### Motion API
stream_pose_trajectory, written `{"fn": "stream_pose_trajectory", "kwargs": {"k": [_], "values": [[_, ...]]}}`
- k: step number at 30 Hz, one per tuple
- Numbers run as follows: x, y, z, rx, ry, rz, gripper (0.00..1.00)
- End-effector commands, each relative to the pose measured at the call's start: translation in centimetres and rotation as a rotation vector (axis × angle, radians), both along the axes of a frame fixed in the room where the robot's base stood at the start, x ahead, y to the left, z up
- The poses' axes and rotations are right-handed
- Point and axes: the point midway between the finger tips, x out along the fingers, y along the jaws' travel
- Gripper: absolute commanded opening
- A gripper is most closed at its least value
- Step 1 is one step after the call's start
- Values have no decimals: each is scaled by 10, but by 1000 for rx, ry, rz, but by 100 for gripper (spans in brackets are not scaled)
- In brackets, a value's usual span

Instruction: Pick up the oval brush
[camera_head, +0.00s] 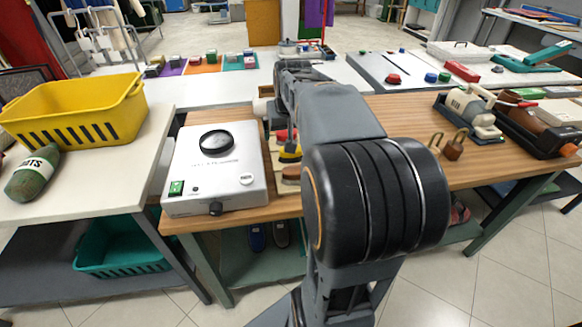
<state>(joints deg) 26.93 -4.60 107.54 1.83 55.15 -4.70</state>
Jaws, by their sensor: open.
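Several brushes lie on the wooden bench (243,217), just right of the white machine, partly hidden behind my arm. One is a yellow-and-dark brush (289,152); nearer the front is a brown wooden one (291,174) with a rounded end. I cannot tell for sure which is the oval brush. My arm reaches from the front over the bench and bends down near the bench's back edge. My gripper's fingers cannot be made out; the arm covers that spot.
A white machine (182,165) with a round black dial stands left of the brushes. A yellow basket (75,112) and green bag (34,172) are on the left table. A cream iron-like tool (468,106) and brown shoe (533,122) stand right.

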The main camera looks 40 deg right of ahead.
Motion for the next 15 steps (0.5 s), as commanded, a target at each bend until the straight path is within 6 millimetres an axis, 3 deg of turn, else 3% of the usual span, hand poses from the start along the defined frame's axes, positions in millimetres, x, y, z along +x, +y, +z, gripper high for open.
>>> {"fn": "stream_pose_trajectory", "kwargs": {"k": [1,4,15], "values": [[3,-15,-12,-1,-2,-26,100],[9,-31,-22,-3,-4,-49,100],[32,-43,-76,-3,-6,-50,100]]}}
